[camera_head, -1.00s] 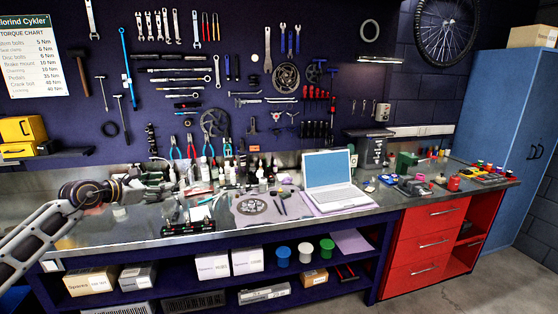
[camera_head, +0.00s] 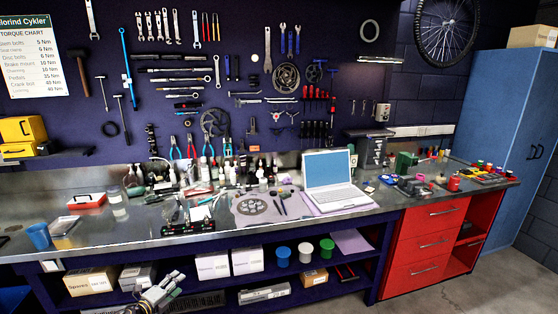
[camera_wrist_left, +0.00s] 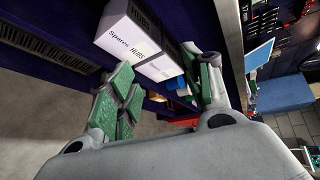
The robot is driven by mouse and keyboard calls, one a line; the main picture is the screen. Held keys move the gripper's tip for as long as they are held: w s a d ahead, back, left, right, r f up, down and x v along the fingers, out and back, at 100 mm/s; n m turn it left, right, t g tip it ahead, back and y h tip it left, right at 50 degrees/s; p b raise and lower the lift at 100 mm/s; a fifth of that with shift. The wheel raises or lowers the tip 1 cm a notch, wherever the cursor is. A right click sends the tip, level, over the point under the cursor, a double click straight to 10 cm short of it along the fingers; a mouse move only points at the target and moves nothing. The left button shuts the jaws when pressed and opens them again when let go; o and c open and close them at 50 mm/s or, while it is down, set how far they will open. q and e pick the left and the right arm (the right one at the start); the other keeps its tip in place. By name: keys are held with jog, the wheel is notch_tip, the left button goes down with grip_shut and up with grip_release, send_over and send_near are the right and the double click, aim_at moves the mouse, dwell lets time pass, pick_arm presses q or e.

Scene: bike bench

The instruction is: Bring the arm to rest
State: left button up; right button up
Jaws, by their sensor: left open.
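My left gripper (camera_head: 172,281) is low in the head view, in front of the bench's lower shelf, below the worktop edge. In the left wrist view its two green-padded fingers (camera_wrist_left: 164,92) stand wide apart with nothing held between them. White spares boxes show beyond the fingers, and I see no contact with them. My right gripper is in neither view.
The steel worktop (camera_head: 110,237) carries a blue cup (camera_head: 39,236), a red-and-white tray (camera_head: 87,201), a laptop (camera_head: 330,170) and small bottles.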

pick_arm(q)
jog(key=s+d+f+n+g+y, duration=0.1)
jog(key=s+f+n+g+y, duration=0.15)
jog(key=s+f+n, duration=0.85)
jog(key=s+d+f+n+g+y, duration=0.1)
jog(key=s+f+n+g+y, duration=0.15)
jog(key=s+f, duration=1.5)
jog(key=s+d+f+n+g, duration=0.2)
jog(key=s+d+f, duration=0.2)
jog(key=s, duration=0.7)
jog(key=s+d+f+n+g, duration=0.3)
jog(key=s+f, duration=0.5)
jog(key=s, duration=0.4)
jog(key=s+d+f+n+g+h, duration=0.1)
jog(key=s+d+f+n+g, duration=0.2)
jog(key=s, duration=0.9)
notch_tip(320, 180, down, 3)
jog(key=shift+d+f, duration=0.1)
jog(key=shift+d, duration=0.9)
